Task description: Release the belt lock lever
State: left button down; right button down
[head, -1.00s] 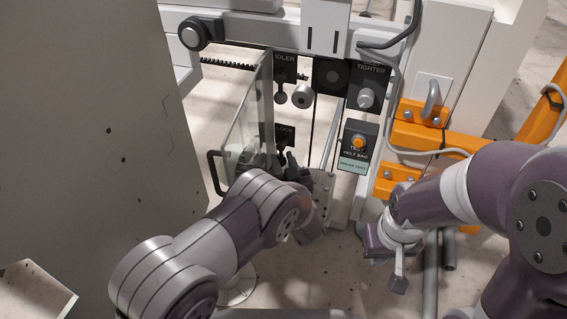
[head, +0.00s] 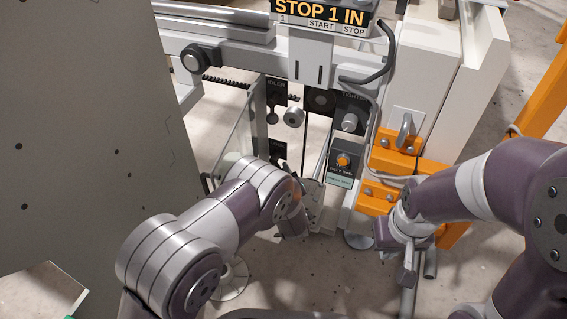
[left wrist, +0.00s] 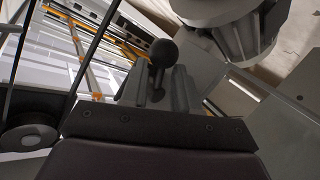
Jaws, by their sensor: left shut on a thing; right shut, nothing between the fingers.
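The belt lock lever (left wrist: 163,53), a dark stem with a black ball knob, shows in the left wrist view. My left gripper (left wrist: 157,92) is shut on it, with the ball standing beyond the fingers. In the head view the dark lock plate (head: 277,150) shows just above my left wrist. That wrist hides the lever and my left fingertips there. My right gripper (head: 409,262) is shut and empty, low on the right, in front of the orange brackets and apart from the lever.
A clear guard door (head: 232,130) stands open left of the lock plate. A large grey panel (head: 85,130) fills the left. Orange brackets (head: 395,155) stand right.

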pick_arm(q)
jog(key=shift+s+d+r+n+g+h+p, duration=0.15)
jog(key=shift+r+n+g+h+p, duration=0.4)
jog(key=shift+n+h+p, duration=0.6)
jog(key=shift+d+r+n+g+h+p, duration=0.15)
jog(key=shift+r+n+g+h+p, duration=0.45)
jog(key=shift+p, duration=0.9)
jog(key=shift+s+d+r+n+g+h+p, duration=0.15)
jog(key=shift+r+n+g+h+p, duration=0.15)
jog(key=shift+n+g+h+p, duration=0.65)
jog(key=shift+n+h+p, duration=0.3)
jog(key=shift+n+p, duration=0.1)
